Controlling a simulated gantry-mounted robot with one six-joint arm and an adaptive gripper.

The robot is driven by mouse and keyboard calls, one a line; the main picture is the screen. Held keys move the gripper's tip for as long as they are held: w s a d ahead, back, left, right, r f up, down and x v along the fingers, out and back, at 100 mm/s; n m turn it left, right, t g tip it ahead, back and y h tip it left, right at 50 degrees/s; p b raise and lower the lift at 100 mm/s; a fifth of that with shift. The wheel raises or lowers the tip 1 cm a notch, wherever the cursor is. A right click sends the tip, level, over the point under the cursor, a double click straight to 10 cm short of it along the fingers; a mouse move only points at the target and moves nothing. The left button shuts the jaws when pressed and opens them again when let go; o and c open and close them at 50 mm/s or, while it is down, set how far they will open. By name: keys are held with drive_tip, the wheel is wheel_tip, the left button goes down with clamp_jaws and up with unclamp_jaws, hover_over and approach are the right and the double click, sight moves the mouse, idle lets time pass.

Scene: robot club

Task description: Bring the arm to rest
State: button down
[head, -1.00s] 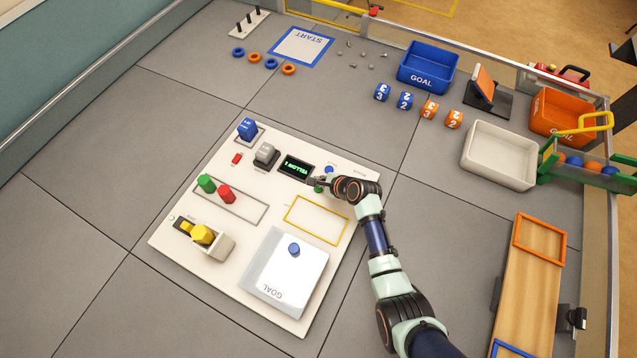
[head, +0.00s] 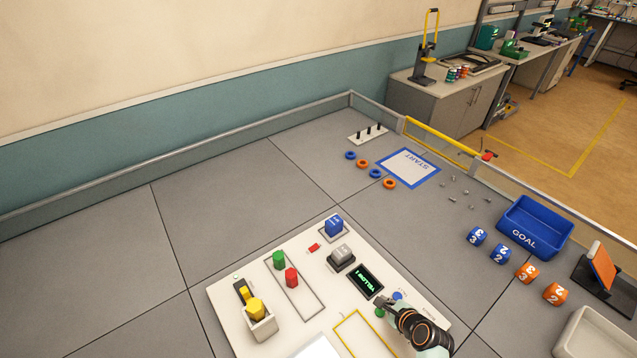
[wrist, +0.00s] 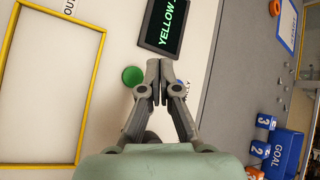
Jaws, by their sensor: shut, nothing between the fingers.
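My gripper (head: 384,301) is over the white task board (head: 228,299), at the right side of the small black display (head: 366,282). In the wrist view my gripper (wrist: 160,82) has its fingertips together with nothing between them. They lie beside a green button (wrist: 133,76) and below the display (wrist: 162,25), which shows green text reading YELLOW. In the head view the green button (head: 379,313) is close to the fingers, and a blue button (head: 398,296) is just beyond. I cannot tell whether the fingers touch the board.
Numbered cubes (head: 500,254) and a blue GOAL bin (head: 536,228) stand at right. Grey floor (head: 230,205) behind the board is clear.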

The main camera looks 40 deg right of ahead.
drive_tip(key=w+a+r+n+t+y, duration=0.2)
drive_tip(key=w+a+r+n, duration=1.1)
drive_tip(key=a+r+n, duration=0.3)
drive_tip(key=s+a+r+n+t+y, duration=0.1)
drive_tip(key=s+a+r+n, duration=0.1)
drive_tip(key=a+r+n, duration=0.8)
drive_tip(key=s+a+r+n+t+y, duration=0.15)
drive_tip(key=a+r+n, duration=0.45)
drive_tip(key=a, duration=0.9)
wheel_tip(320, 180, up, 25)
drive_tip(key=s+p, duration=0.2)
drive_tip(key=p, duration=2)
drive_tip(key=shift+a+h+p, duration=0.25)
drive_tip(key=shift+h+p, duration=0.05)
drive_tip(key=shift+h, duration=0.15)
